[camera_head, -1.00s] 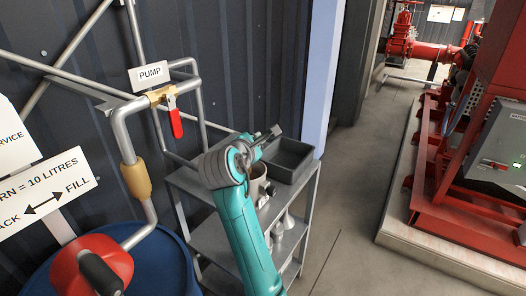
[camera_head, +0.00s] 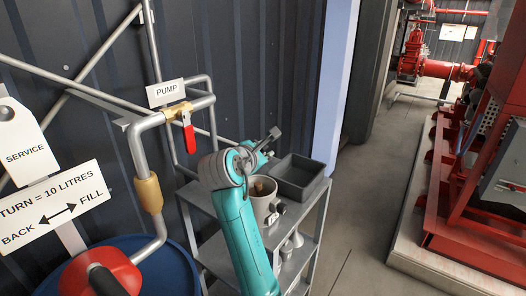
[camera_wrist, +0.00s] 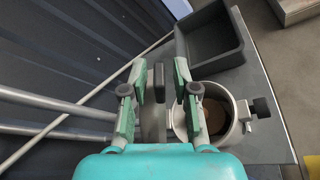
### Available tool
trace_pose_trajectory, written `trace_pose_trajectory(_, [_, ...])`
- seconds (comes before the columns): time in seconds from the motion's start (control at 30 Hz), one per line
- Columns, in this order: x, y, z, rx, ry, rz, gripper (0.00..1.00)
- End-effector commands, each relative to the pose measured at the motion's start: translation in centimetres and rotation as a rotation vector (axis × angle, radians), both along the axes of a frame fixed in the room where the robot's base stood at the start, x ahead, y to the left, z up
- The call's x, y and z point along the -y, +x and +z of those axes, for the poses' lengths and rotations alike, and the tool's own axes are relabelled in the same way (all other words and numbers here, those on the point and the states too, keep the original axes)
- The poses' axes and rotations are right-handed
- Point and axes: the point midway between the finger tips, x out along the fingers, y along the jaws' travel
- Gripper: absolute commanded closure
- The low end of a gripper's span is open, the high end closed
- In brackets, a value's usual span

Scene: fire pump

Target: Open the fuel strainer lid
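The fuel strainer, a pale round pot (camera_head: 263,207), stands on the grey metal stand in the head view. In the wrist view its mouth is uncovered, with brown inside the pot (camera_wrist: 232,128). A grey plate, seemingly the lid (camera_wrist: 153,125), stands about edge-on at the pot's left rim, with a dark bar (camera_wrist: 159,82) beyond it. Whether it is still hinged to the pot is unclear. My gripper (camera_wrist: 160,68) has its green fingers apart, one on each side of the dark bar, with gaps showing. In the head view my gripper (camera_head: 272,138) is above and behind the pot.
A dark open tray (camera_head: 322,174) sits beside the pot on the stand (camera_head: 316,215). A pipe with a red-handled valve (camera_head: 189,135) and PUMP tag is left of my arm. A blue drum (camera_head: 140,262) is at lower left. Floor to the right is clear up to red machinery.

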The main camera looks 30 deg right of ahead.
Motion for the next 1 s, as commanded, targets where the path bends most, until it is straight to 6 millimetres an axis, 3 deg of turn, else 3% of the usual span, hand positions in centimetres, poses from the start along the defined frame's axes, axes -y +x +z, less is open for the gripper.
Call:
trace_pose_trajectory(0.37, [-0.4, -0.2, 0.2, 0.001, 0.000, 0.000, 0.65])
trace_pose_trajectory(1.0, [-8.7, -5.7, 3.4, 0.002, -0.001, 0.002, 0.65])
